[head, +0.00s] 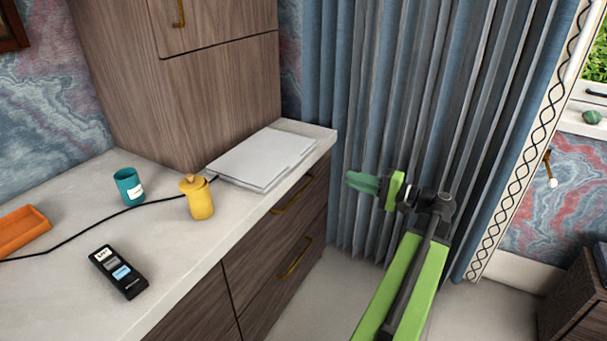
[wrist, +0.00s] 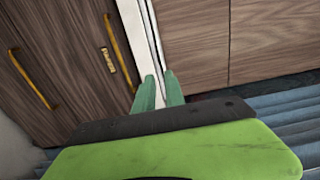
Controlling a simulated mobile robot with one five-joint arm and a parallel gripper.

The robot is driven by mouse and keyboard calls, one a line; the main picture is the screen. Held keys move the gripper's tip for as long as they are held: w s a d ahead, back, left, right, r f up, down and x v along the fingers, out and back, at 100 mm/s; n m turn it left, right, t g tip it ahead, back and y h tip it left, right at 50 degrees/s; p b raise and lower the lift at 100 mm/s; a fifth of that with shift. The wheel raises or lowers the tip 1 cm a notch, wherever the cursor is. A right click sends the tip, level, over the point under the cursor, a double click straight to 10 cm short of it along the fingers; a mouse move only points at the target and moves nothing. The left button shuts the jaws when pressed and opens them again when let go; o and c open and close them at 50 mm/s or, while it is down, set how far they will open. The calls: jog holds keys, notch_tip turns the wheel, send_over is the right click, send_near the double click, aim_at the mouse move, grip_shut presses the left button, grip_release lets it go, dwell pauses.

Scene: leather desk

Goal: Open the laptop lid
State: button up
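The laptop (head: 262,158) is a flat, light grey slab lying shut at the far right end of the desk top, against the wooden cabinet. My gripper (head: 350,181) has green fingers. It is to the right of the laptop, past the desk's edge, in the air in front of the curtain and touching nothing. In the wrist view the two fingertips (wrist: 159,77) stand a little apart with a narrow empty gap. They point toward the pale desk edge (wrist: 128,35). Whether the thin pale strip beside that edge is the laptop, I cannot tell.
A yellow lidded pot (head: 199,198) stands by the laptop's near left corner, with a black cable (head: 90,228) running past it. A teal cup (head: 129,188), an orange tray (head: 20,232) and a black remote (head: 118,271) are further left. Drawer handles (head: 295,259) stick out in front.

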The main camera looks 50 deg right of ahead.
jog(key=x, duration=1.7)
jog(key=shift+w, duration=0.2)
grip_shut()
dwell(0.5)
jog(key=shift+r, duration=0.15)
